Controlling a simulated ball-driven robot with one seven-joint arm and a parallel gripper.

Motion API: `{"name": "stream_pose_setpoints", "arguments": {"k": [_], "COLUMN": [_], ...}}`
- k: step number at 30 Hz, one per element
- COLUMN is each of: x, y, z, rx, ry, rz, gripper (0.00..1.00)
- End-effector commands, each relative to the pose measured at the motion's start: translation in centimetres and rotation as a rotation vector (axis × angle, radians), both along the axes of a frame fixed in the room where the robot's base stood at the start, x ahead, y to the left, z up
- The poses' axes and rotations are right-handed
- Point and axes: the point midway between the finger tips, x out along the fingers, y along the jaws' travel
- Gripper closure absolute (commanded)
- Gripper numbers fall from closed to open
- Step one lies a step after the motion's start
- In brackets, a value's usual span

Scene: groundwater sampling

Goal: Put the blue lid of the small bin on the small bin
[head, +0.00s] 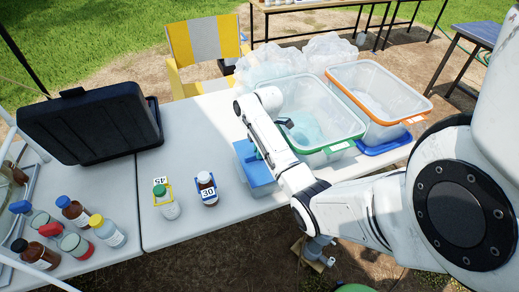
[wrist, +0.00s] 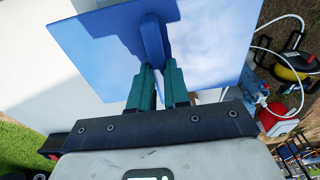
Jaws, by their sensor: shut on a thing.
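The blue lid (wrist: 205,45) is a flat, shiny square with a raised blue handle in its middle. My gripper (wrist: 158,74) has its green fingers closed on that handle. In the head view the lid (head: 257,174) shows as a blue shape near the table's front edge, left of the green-rimmed bin. My forearm covers part of it and most of the gripper.
The green-rimmed bin (head: 347,146) and orange-rimmed bin (head: 412,118) stand right of my forearm. Left are two bottles, one with a green cap (head: 166,207) and one with a white cap (head: 206,189). A black case (head: 88,127) stands further left. Bare table lies between.

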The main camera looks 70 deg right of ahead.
Motion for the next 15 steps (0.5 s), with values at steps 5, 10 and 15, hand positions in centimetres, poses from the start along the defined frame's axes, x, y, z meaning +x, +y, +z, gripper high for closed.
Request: {"name": "stream_pose_setpoints", "arguments": {"k": [5, 10, 15], "x": [0.0, 0.0, -0.01], "y": [0.0, 0.01, 0.0], "z": [-0.49, -0.86, -0.92], "rx": [0.0, 0.0, 0.0], "ry": [0.0, 0.0, 0.0], "rz": [0.0, 0.0, 0.0], "gripper": [1.0, 1.0, 1.0]}}
